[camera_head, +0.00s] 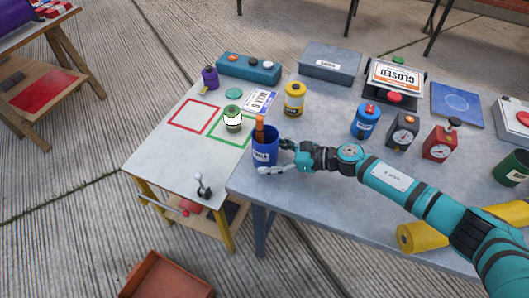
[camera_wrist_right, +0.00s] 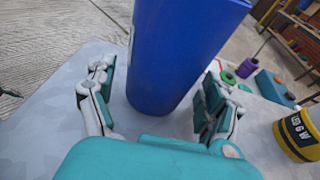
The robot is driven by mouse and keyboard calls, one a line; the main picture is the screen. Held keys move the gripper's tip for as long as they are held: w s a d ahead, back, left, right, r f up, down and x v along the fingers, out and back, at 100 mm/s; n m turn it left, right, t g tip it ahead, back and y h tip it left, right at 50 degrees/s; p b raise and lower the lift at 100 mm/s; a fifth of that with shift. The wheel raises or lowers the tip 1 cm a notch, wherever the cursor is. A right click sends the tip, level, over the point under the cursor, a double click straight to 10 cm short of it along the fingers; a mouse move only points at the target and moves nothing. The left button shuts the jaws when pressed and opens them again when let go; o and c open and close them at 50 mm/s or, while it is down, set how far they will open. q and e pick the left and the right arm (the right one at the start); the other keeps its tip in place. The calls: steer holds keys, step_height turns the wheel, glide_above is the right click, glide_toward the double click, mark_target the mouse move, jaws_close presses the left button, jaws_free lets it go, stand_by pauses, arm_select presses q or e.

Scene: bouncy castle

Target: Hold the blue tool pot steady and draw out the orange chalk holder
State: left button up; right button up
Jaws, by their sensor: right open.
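The blue tool pot (camera_head: 264,155) stands upright near the left edge of the grey table. The orange chalk holder (camera_head: 260,131) sticks up out of its mouth; its lower part is hidden inside. My right gripper (camera_head: 272,160) reaches in from the right at the pot's side. In the right wrist view, the pot (camera_wrist_right: 175,55) stands between the two fingers of my open right gripper (camera_wrist_right: 157,82), with gaps visible beside it. The pot's top and the chalk holder are out of that view.
A yellow canister (camera_head: 294,99) stands behind the pot, also seen in the right wrist view (camera_wrist_right: 299,135). The pale table (camera_head: 165,155) on the left bears a red outline, a green outline and a green pot (camera_head: 232,119).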

steer(key=shift+w+a, duration=0.1)
steer(key=shift+a, duration=0.15)
steer(key=shift+c, duration=0.3)
steer(key=c, duration=0.7)
